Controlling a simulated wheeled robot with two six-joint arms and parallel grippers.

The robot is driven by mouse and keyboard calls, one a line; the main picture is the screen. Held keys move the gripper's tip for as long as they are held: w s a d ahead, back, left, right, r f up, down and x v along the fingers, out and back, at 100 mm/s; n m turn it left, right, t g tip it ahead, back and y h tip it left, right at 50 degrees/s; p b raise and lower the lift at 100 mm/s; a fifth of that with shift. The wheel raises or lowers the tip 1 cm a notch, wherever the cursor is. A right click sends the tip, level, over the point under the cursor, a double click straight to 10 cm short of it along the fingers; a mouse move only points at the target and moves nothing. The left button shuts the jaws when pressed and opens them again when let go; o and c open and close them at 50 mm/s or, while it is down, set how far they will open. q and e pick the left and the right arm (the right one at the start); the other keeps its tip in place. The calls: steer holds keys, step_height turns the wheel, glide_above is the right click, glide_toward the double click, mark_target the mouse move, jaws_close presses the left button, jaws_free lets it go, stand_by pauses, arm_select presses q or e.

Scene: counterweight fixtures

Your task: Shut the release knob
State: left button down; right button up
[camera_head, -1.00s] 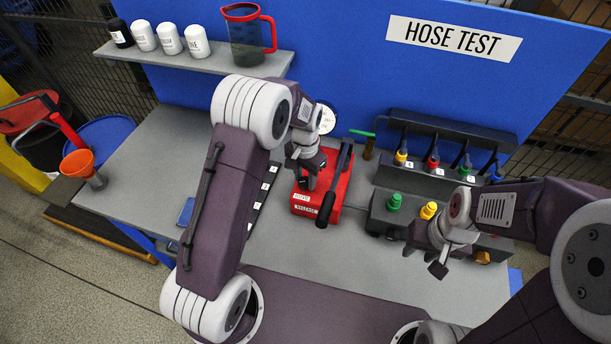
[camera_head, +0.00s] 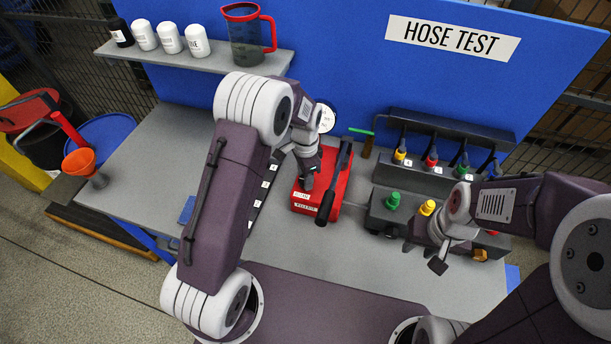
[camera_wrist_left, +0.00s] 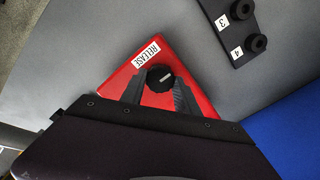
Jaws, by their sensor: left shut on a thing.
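The release knob (camera_wrist_left: 159,77) is a round black knob on the red pump box, beside the white RELEASE label (camera_wrist_left: 146,53). In the left wrist view it sits between the fingertips of my left gripper (camera_wrist_left: 159,88), which is shut on it. In the head view the red box (camera_head: 331,199) stands on the grey bench, and my left gripper (camera_head: 309,184) reaches down onto its left part, hiding the knob. My right gripper (camera_head: 438,266) hangs over the bench front right of the box; its fingers are too small to judge.
A black pump handle (camera_head: 325,209) slopes along the right of the red box. A dark block with green (camera_head: 392,201) and yellow fittings stands to the right, before a rack of coloured hose ends (camera_head: 432,160). A black strip with numbered fittings (camera_wrist_left: 240,38) lies left of the box.

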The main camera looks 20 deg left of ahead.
arm_select(q)
steer(key=shift+w+r, duration=0.1)
steer(key=shift+r, duration=0.05)
steer(key=c, duration=1)
jaws_free()
steer(key=shift+o, duration=0.5)
steer(key=shift+r, duration=0.4)
step_height(320, 180, up, 8)
steer(key=b, duration=0.1)
steer(key=shift+r, duration=0.1)
